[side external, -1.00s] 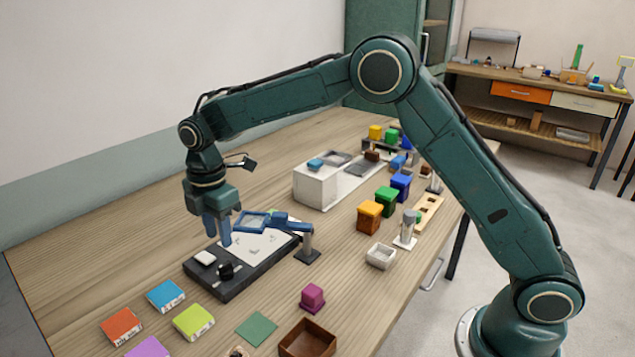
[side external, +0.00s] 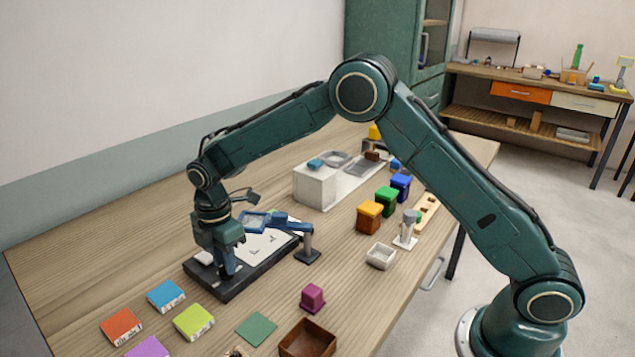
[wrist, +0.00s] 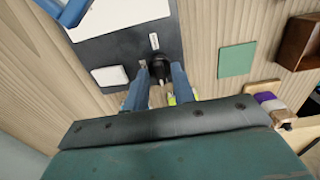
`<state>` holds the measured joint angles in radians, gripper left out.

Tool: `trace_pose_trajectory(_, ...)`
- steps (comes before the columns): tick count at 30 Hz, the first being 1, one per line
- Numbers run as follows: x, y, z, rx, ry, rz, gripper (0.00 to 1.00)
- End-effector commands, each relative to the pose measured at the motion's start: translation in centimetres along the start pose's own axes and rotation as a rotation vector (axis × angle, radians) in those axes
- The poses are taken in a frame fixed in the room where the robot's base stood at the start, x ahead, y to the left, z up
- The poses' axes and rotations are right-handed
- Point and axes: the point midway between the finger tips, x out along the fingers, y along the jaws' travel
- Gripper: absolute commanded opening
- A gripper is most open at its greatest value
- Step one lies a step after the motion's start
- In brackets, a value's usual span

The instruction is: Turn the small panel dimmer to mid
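The dark panel (side external: 236,288) lies on the wooden table; it also shows in the wrist view (wrist: 125,47). Its black dimmer knob (wrist: 159,69) has a pale pointer mark. In the side view the knob is hidden behind my fingers. My gripper (side external: 228,274) points down at the panel's near end. In the wrist view my gripper (wrist: 160,68) has one blue finger on each side of the knob, with narrow gaps seeming to remain, so it looks open around it. A white rocker switch (wrist: 109,76) sits beside the knob.
A blue magnifier on a stand (side external: 307,250) is close to the panel's right side. Colored boxes (side external: 165,295), a green square (side external: 256,329) and a brown tray (side external: 307,340) lie in front. Bare table is left of the panel.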

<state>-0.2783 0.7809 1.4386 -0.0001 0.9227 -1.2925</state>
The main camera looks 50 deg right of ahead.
Motion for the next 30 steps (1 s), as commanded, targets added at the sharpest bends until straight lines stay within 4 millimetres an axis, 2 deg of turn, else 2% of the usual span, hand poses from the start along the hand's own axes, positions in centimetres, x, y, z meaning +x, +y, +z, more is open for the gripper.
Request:
trace_pose_trajectory(1,-0.02,0.0,0.0,0.0,0.0,0.0,0.15)
trace_pose_trajectory(3,-0.03,0.01,0.0,0.0,0.0,0.0,0.01)
trace_pose_trajectory(4,-0.03,0.01,0.0,0.0,0.0,0.0,0.0)
trace_pose_trajectory(17,-0.07,0.01,-0.01,0.04,0.0,0.0,0.0)
trace_pose_trajectory(23,-0.09,0.01,-0.01,0.13,0.0,0.001,0.0)
trace_pose_trajectory(30,-0.11,0.02,-0.01,0.312,0.0,0.001,0.0)
